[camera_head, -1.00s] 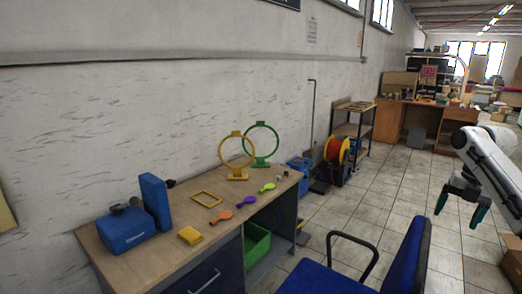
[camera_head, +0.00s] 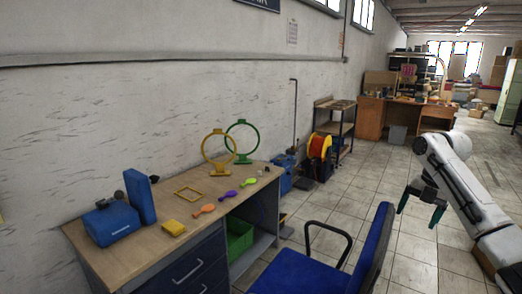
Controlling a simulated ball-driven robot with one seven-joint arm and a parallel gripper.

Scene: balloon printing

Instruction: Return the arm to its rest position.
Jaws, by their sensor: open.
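My gripper (camera_head: 419,211) hangs at the right of the head view, open and empty, with its dark green-tipped fingers apart. My white arm runs from it down to the lower right corner. The gripper is over the tiled floor, well apart from the desk (camera_head: 148,249) and to the right of the blue chair. A yellow ring stand (camera_head: 207,148) and a green ring stand (camera_head: 259,139) stand upright at the desk's back.
A blue chair (camera_head: 371,245) stands between the desk and my arm. Open tiled floor (camera_head: 352,196) lies beyond the chair.

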